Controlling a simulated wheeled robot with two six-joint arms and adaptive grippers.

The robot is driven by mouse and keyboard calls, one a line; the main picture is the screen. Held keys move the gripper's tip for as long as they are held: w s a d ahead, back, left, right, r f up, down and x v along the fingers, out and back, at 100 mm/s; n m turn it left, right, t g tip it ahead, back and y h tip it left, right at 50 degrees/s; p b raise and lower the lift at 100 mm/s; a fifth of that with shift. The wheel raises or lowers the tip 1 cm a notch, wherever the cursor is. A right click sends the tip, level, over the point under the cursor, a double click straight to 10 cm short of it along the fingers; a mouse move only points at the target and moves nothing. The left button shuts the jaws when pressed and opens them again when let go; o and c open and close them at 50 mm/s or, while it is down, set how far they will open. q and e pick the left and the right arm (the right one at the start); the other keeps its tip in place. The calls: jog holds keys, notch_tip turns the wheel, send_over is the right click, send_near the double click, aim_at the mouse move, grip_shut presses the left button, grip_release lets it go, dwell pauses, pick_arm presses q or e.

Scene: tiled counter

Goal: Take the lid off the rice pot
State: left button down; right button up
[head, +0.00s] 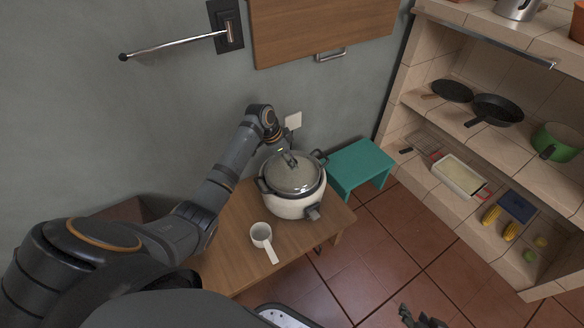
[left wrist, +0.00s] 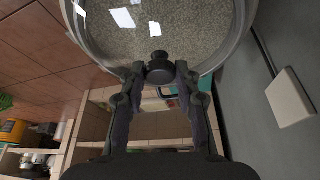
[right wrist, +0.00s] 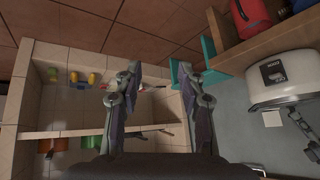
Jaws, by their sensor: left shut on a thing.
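The white rice pot (head: 290,205) stands on a small wooden table. Its glass lid (head: 297,180) with a metal rim is over the top, and rice shows through the glass. From these views I cannot tell whether the lid is seated or slightly raised. My left gripper (head: 287,157) is at the lid's dark knob (left wrist: 159,72) and shut on it, with a fingertip on each side in the left wrist view (left wrist: 160,78). My right gripper (right wrist: 160,78) is open and empty, away from the pot; in the head view it shows at the bottom edge (head: 422,318).
A teal stool (head: 360,160) is right of the table. A tiled shelf with pans (head: 496,108) and a green pot (head: 556,142) is at the right. A wall is behind.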

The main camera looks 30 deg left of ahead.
pick_arm(q)
jog(key=shift+r, duration=0.15)
pick_arm(e)
jog(key=shift+s, duration=0.1)
pick_arm(q)
notch_tip(320, 180, up, 2)
jog(key=shift+r+p, duration=0.2)
jog(key=shift+p, duration=0.7)
jog(key=s+d+r+p, duration=0.6)
jog(key=s+r, duration=0.4)
jog(key=s, duration=0.2)
jog(key=shift+d+r, duration=0.15)
jog(key=shift+d, duration=0.3)
pick_arm(e)
jog(key=s+d+r+g+h, duration=0.1)
jog(key=s+d+r+g, duration=0.2)
jog(key=s+g, duration=0.1)
jog(key=shift+s+g, duration=0.35)
jog(key=shift+g, duration=0.45)
